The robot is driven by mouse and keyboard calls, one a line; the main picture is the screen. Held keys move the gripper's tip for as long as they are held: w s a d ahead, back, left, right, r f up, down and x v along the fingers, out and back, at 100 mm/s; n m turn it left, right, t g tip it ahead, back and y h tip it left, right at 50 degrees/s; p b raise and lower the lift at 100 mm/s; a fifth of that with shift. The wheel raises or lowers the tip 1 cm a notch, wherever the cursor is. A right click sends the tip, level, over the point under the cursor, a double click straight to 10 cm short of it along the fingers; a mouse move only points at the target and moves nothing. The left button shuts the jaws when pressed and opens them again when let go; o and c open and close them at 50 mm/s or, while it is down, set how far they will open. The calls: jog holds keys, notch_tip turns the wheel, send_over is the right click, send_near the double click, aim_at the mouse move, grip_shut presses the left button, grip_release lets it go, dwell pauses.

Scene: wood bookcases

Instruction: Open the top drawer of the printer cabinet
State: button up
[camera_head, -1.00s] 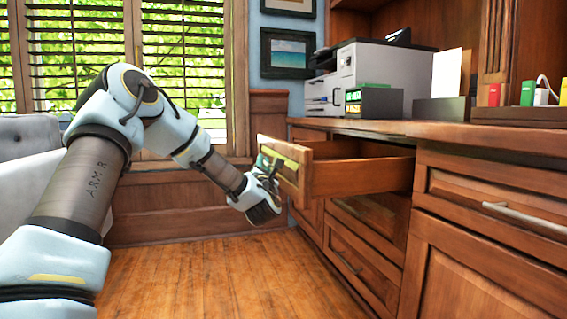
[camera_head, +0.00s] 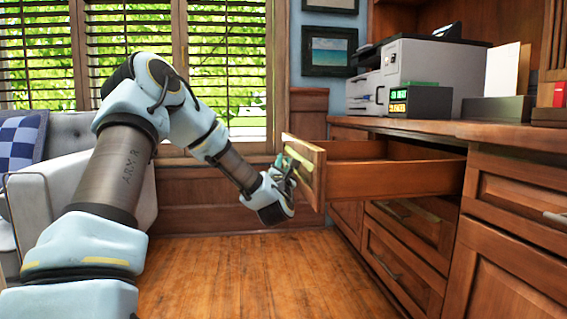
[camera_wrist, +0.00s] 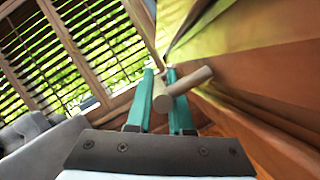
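The printer cabinet (camera_head: 440,127) stands along the right wall. Its top drawer (camera_head: 395,180) is pulled far out, and the empty-looking box shows behind the front panel (camera_head: 303,172). My gripper (camera_head: 287,172) is at the outer face of that panel in the head view. In the wrist view, the teal fingers of my gripper (camera_wrist: 163,98) are close together around the round drawer handle (camera_wrist: 188,84), whose end shows between them. The panel's face lies to the right there. The exact finger contact is partly hidden by the handle.
A printer (camera_head: 425,68) and a small display box (camera_head: 420,101) stand on the counter. Closed lower drawers (camera_head: 400,262) are beneath the open one. A grey sofa (camera_head: 85,178) is at the left. The wood floor (camera_head: 235,270) is clear in the middle.

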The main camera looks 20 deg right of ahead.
jog(key=shift+o, duration=0.3)
jog(key=shift+s+a+f, duration=0.1)
jog(key=shift+s+a, duration=0.05)
jog(key=shift+s, duration=0.2)
jog(key=p+v, duration=0.2)
jog(key=v, duration=0.8)
jog(key=shift+p, duration=0.4)
jog(key=shift+f, duration=0.15)
